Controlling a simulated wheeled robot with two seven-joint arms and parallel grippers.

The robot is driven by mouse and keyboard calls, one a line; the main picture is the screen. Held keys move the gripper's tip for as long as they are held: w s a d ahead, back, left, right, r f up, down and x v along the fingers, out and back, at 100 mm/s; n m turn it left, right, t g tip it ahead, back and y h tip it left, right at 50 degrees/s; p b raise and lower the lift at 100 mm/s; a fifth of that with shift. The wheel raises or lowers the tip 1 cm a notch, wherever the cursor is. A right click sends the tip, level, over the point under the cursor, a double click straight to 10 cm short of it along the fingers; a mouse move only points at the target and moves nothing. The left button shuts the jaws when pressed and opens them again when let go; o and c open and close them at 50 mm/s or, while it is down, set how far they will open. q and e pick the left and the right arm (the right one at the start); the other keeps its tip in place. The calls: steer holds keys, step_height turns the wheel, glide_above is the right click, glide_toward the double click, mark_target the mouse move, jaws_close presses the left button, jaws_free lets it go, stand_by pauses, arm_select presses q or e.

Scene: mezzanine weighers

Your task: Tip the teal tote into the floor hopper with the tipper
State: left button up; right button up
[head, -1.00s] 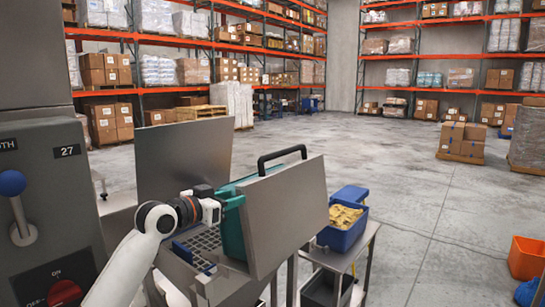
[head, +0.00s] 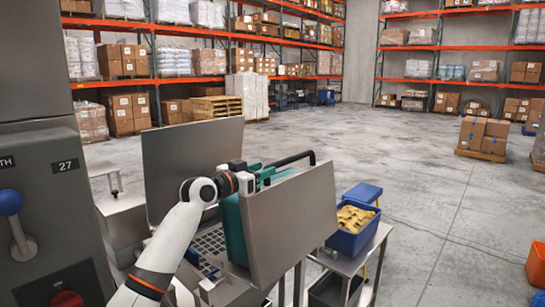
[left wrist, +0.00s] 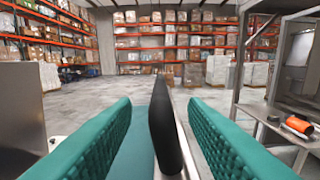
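The teal tote (head: 232,232) stands behind a steel side panel (head: 292,226) of the tipper, which hides most of it. A black bar handle (head: 300,157) rises from that panel's top. My left gripper (head: 274,174), with teal fingers, is at the handle. In the left wrist view its two padded fingers (left wrist: 160,140) are apart, with the black handle (left wrist: 163,125) between them and gaps on both sides. A steel grate (head: 210,243), seemingly of the floor hopper, shows left of the tote, before an upright steel plate (head: 192,165). My right gripper is not in view.
A grey control cabinet (head: 48,140) with a blue-knobbed lever (head: 10,202) and red switch stands close at left. A steel table (head: 372,246) with a blue bin (head: 352,240) of yellow pieces stands right. An orange bin (head: 537,265) is at far right. Open floor lies beyond.

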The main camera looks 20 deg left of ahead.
arm_select(q)
steer(key=p+x, duration=0.1)
steer(key=x, duration=0.3)
steer(key=shift+w+d, duration=0.15)
steer(key=shift+w, duration=0.2)
steer(key=shift+w+p, duration=0.15)
steer(key=shift+p, duration=0.2)
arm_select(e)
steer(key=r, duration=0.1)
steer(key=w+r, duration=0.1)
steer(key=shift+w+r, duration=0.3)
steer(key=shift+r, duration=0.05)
arm_select(q)
steer(key=shift+f, duration=0.1)
steer(key=shift+w, duration=0.1)
jaws_close()
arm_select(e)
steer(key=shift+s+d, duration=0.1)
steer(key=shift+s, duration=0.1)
